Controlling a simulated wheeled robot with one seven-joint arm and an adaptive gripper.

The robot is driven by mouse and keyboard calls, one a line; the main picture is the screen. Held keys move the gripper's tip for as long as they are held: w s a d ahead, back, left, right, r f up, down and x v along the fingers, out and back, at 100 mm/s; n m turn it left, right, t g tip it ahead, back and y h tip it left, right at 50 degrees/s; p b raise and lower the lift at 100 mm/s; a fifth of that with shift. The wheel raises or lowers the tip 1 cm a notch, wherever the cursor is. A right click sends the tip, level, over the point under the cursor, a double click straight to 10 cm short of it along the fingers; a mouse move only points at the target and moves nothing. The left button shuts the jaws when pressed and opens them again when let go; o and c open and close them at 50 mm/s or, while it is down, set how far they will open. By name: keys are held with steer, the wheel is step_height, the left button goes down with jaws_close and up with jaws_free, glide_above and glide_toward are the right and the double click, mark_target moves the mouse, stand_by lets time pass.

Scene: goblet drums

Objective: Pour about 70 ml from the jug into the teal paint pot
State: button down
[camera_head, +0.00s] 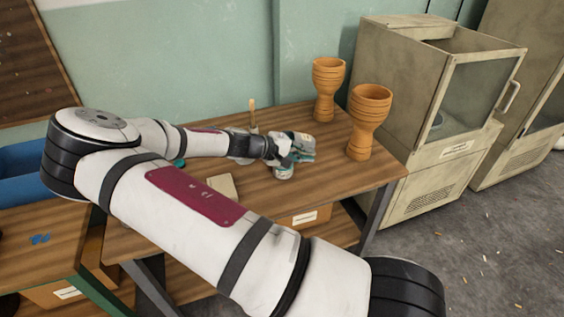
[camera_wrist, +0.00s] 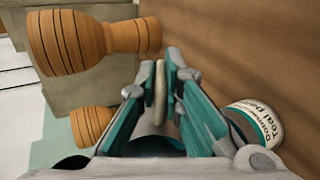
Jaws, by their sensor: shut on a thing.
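My gripper (camera_head: 296,150) is low over the wooden workbench, in front of the two goblet drums. In the wrist view my gripper (camera_wrist: 160,85) is shut on a thin, pale cream piece (camera_wrist: 160,92) between its teal-padded fingers. I take this piece for part of the jug; its body is hidden and I cannot tell its tilt or contents. The teal paint pot (camera_wrist: 258,124), with a white label reading "Teal pa...", stands on the wood just right of the fingers in the wrist view.
Two orange goblet drums (camera_head: 328,90) (camera_head: 369,122) stand at the workbench's (camera_head: 345,181) right end. A wooden stick (camera_head: 252,114) stands behind my wrist, and a pale block (camera_head: 222,187) lies nearer. A beige glass-fronted cabinet (camera_head: 432,110) stands right of the bench.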

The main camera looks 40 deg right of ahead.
steer(key=shift+a+r+h+b, duration=0.2)
steer(key=shift+h+b, duration=0.9)
steer(key=shift+b, duration=0.4)
steer(key=shift+w+a+f+g+h+b, duration=0.1)
steer(key=shift+a+f+g+h+b, duration=0.3)
steer(key=shift+h+b, duration=0.4)
stand_by(0.4)
steer(key=shift+a+r+h+b, duration=0.1)
steer(key=shift+r+h+b, duration=0.1)
steer(key=shift+h+b, duration=0.75)
stand_by(0.6)
steer(key=shift+d+y+p, duration=0.35)
steer(key=shift+y+p, duration=0.7)
steer(key=shift+s+d+r+t+y+p, duration=0.25)
steer(key=shift+r+y+p, duration=0.3)
steer(key=shift+y+p, duration=0.5)
steer(key=shift+d+f+p, duration=0.1)
steer(key=shift+f+p, duration=0.15)
steer(key=shift+p, duration=0.3)
steer(key=shift+w+f+y, duration=0.15)
steer(key=shift+f+y, duration=0.1)
steer(key=shift+f, duration=0.05)
